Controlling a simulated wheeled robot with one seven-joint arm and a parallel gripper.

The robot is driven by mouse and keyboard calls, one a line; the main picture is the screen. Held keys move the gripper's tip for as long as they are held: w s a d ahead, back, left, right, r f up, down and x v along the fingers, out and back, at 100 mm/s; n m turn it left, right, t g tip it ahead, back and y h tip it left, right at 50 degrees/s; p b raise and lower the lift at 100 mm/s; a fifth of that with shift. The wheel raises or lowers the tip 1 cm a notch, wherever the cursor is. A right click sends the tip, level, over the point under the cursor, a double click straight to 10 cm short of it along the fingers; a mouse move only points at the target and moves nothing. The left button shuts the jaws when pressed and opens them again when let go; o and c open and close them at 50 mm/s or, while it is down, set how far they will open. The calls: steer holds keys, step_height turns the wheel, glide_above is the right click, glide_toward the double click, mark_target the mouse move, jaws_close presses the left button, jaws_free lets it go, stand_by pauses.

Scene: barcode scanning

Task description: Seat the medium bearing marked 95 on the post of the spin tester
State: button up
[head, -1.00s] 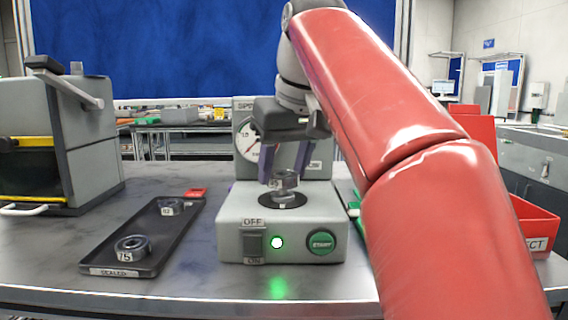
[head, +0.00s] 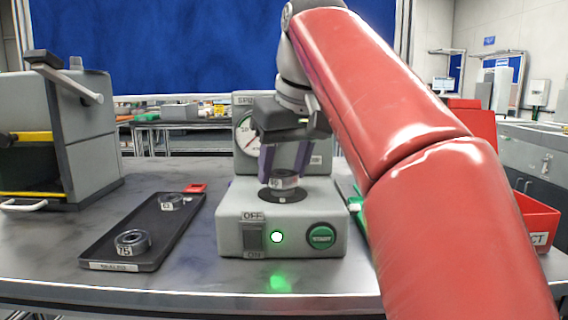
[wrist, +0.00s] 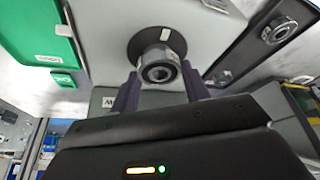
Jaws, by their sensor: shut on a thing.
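The spin tester (head: 233,205) is a grey box with a dial behind, an OFF/ON switch, a lit lamp and a green START button. My gripper (head: 285,174) points down over it, its purple fingers shut on a steel bearing (head: 284,183). The bearing has a white label whose number is too small to read surely. It sits low over the black disc (head: 281,198) of the tester, roughly level. The post is hidden by the bearing. In the wrist view the bearing (wrist: 160,71) lies between my fingertips, in front of the disc (wrist: 137,45).
A black tray (head: 108,247) at left holds a bearing marked 75 (head: 132,242) and a smaller one (head: 172,202). A small red piece (head: 195,188) lies behind it. A grey lever machine (head: 88,130) stands far left. A red bin (head: 540,222) is at right. Green tray (wrist: 48,40) beside the tester.

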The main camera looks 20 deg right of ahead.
steer(key=shift+f, duration=0.3)
steer(key=o, duration=1.5)
steer(key=shift+s, duration=0.1)
